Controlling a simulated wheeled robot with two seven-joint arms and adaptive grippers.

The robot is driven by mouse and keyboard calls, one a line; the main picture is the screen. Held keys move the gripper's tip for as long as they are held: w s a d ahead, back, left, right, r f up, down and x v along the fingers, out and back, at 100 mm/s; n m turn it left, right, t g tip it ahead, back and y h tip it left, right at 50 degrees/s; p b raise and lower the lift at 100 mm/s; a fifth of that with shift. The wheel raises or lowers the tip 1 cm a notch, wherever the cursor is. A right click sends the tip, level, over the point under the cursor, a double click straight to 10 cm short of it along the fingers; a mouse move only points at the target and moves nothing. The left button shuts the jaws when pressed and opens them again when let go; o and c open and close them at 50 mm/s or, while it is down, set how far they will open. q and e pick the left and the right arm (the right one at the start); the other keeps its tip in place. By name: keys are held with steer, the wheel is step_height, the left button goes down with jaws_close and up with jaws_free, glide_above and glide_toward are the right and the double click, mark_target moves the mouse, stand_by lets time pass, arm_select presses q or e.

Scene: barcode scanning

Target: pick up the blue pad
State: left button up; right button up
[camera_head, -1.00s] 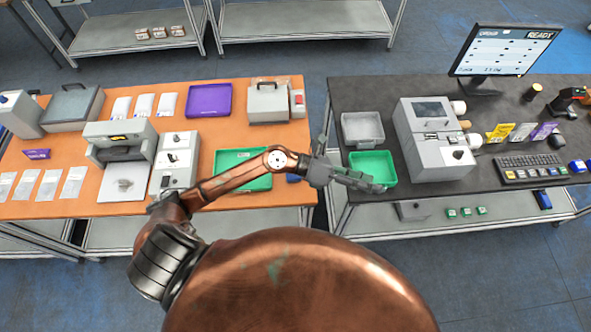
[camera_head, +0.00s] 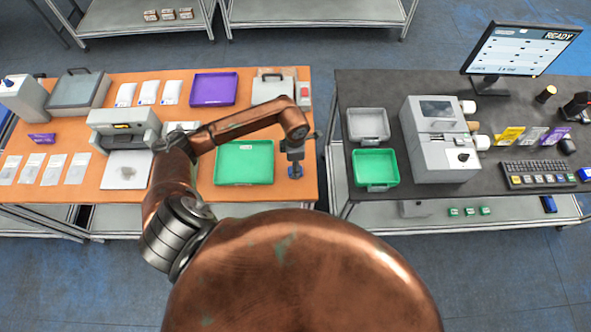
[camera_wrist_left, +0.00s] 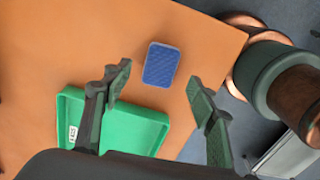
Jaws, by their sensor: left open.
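The blue pad (camera_wrist_left: 161,65) is a small rounded rectangle lying flat on the orange table, near its edge. In the head view the blue pad (camera_head: 295,171) shows just below my left gripper (camera_head: 294,160), mostly covered by it. In the left wrist view my left gripper (camera_wrist_left: 158,90) is open and empty, its two fingers on either side of the pad's line and apart from it. My right gripper is not in view.
A green tray (camera_head: 244,178) lies on the orange table (camera_head: 205,205) just left of the pad. A purple tray (camera_head: 213,89) and a grey case (camera_head: 272,88) stand behind. The table's right edge is close, with a gap before the dark table (camera_head: 355,87).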

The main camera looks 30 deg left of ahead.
arm_select(q)
steer(key=shift+f+p, duration=0.35)
steer(key=shift+f, duration=1.25)
steer(key=shift+d, duration=0.1)
steer(key=c, duration=0.5)
steer(key=shift+w, duration=0.1)
steer(key=c, duration=0.5)
steer(key=shift+c, duration=0.2)
steer(key=shift+r, duration=0.1)
